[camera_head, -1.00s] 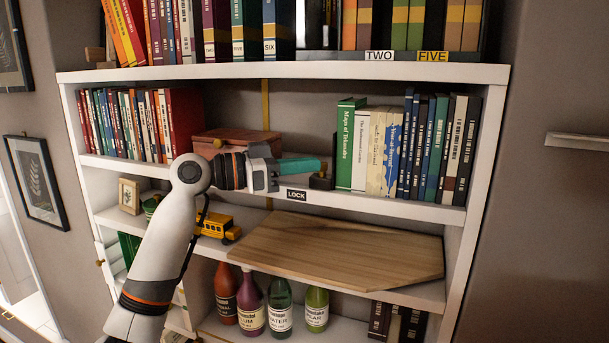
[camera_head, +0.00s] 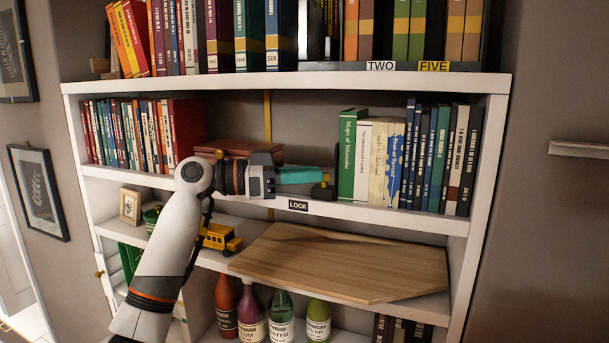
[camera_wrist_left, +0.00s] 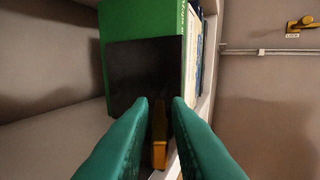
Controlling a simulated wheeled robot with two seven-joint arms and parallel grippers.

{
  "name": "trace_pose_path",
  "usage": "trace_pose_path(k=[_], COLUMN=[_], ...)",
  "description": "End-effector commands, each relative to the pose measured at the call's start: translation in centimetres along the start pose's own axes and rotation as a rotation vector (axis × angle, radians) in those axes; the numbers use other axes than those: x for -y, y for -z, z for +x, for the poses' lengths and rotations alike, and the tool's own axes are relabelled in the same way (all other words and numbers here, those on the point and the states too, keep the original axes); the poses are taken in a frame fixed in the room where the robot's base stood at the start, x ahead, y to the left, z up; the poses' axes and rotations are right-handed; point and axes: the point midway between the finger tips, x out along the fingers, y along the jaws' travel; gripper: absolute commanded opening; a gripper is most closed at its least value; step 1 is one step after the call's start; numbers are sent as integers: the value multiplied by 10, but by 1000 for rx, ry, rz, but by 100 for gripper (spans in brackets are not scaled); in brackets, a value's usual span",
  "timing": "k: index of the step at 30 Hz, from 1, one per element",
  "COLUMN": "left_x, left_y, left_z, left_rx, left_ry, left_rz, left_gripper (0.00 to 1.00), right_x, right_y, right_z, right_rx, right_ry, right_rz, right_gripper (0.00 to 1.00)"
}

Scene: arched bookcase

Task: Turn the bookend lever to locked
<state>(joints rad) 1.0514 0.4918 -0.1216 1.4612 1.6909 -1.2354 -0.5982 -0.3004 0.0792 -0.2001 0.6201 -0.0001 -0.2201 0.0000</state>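The black bookend (camera_head: 324,192) stands on the middle shelf against the left side of a green book (camera_head: 347,155). In the left wrist view, its dark plate (camera_wrist_left: 145,70) faces me, and an orange-yellow lever (camera_wrist_left: 158,150) shows in front of it. My left gripper (camera_head: 328,175) is at the bookend, its teal fingers pointing right. In the left wrist view, the left gripper (camera_wrist_left: 161,103) has its fingertips apart, one on each side of the lever; I cannot tell whether they touch it. A LOCK label (camera_head: 298,205) is on the shelf edge below. My right gripper is out of view.
A reddish-brown box (camera_head: 230,148) sits behind my left gripper. Books stand right of the bookend. The left wrist view shows a labelled yellow handle (camera_wrist_left: 300,22) on the wall.

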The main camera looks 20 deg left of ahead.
Motion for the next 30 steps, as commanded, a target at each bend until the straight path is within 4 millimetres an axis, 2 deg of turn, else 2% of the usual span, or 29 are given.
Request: trace_pose_path(k=[6, 10, 18, 24, 30], left_x=[0, -1, -1, 0, 0], left_y=[0, 3, 5, 3, 1], left_z=[-1, -11, -65, -102, -118], left_rx=[0, 0, 1, 1, 0], left_ry=[0, -3, -5, -3, -1], left_rz=[0, 0, 2, 1, 0], left_gripper=[16, 16, 16, 16, 16], right_x=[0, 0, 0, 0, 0], right_y=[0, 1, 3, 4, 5], right_z=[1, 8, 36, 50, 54], right_rx=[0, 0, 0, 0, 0], right_ry=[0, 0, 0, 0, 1], right_rz=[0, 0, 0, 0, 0], right_gripper=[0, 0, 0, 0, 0])
